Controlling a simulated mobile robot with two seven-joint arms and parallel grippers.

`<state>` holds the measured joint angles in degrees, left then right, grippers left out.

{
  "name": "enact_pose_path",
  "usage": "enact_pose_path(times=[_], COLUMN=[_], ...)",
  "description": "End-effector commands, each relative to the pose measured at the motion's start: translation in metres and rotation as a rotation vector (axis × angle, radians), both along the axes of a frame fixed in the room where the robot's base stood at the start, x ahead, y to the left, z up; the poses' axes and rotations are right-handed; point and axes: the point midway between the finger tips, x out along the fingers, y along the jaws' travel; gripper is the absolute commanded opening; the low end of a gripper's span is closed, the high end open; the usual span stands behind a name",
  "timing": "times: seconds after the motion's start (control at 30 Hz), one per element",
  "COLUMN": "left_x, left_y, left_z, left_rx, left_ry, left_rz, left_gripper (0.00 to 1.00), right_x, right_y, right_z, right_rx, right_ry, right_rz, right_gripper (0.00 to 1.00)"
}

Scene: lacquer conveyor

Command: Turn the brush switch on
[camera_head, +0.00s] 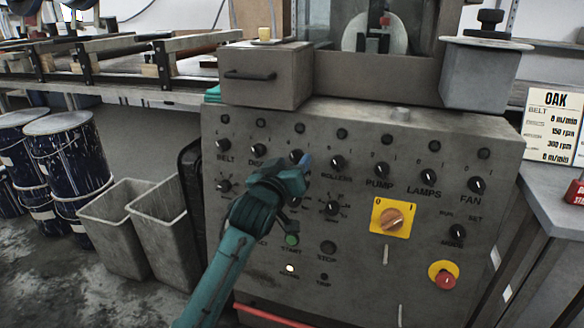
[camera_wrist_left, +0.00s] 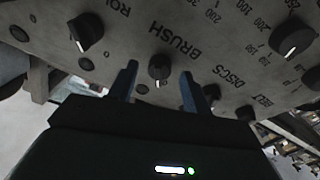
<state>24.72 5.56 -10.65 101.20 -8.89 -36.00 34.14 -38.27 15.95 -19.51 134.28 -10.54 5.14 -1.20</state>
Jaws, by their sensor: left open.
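The brush switch (camera_wrist_left: 159,68) is a small black rotary knob on the grey control panel (camera_head: 350,128), with the printed word BRUSH beside it in the left wrist view. In the head view the knob (camera_head: 296,156) is partly covered by my left gripper (camera_head: 303,163). In the left wrist view my left gripper (camera_wrist_left: 159,75) is open. Its two fingers stand on either side of the brush knob, with a gap on each side. I cannot tell how far the fingertips are from the panel. My right gripper is not in view.
Neighbouring knobs are close: discs (camera_head: 258,150) to the left and rollers (camera_head: 337,162) to the right. A yellow plate with an orange rotary switch (camera_head: 392,219) and a red emergency button (camera_head: 445,280) sit lower right. Grey bins (camera_head: 165,225) and blue drums (camera_head: 75,150) stand left.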

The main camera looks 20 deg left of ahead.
Motion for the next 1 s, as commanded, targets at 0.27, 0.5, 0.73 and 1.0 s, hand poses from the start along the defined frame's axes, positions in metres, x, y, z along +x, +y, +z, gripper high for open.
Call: enact_pose_path(times=[0.27,0.5,0.73,1.0], left_x=[0.0063,0.0059,0.0058,0.0058], left_y=[-0.0003,-0.0004,-0.0004,-0.0004], left_z=[0.0003,0.0002,0.0002,0.0003], left_rx=[0.0,0.0,0.0,0.001], left_ry=[0.0,0.0,0.0,0.0], left_rz=[-0.001,-0.001,-0.001,-0.001], left_gripper=[0.49,0.38,0.19,0.04], right_x=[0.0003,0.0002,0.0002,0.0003], right_y=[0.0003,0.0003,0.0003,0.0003], right_z=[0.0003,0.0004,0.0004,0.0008], right_rx=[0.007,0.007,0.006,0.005], right_ry=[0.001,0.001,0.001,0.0], right_rz=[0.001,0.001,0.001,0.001], right_gripper=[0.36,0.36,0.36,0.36])
